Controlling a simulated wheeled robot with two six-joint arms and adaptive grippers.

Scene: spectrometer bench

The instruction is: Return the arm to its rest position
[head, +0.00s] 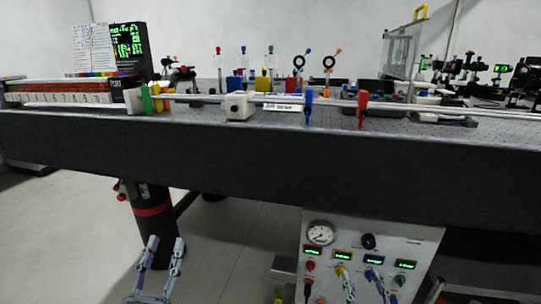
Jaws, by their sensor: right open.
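My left gripper (165,241) is in the lower left of the head view, below the bench edge and in front of the floor. Its two grey-purple fingers stand apart and point up, with nothing visible between them. My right gripper (357,273) is only partly seen at the bottom, in front of the control panel. Its fingers are apart and hard to tell from the coloured knobs behind them. Both grippers are lower than the bench top. Whether either touches anything cannot be told.
The bench (250,160) spans the view with its thick dark front edge. A white control panel (425,250) with a gauge (320,233) sits below it. A bench leg (150,222) with a red band stands behind my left gripper. Open floor (235,250) lies between.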

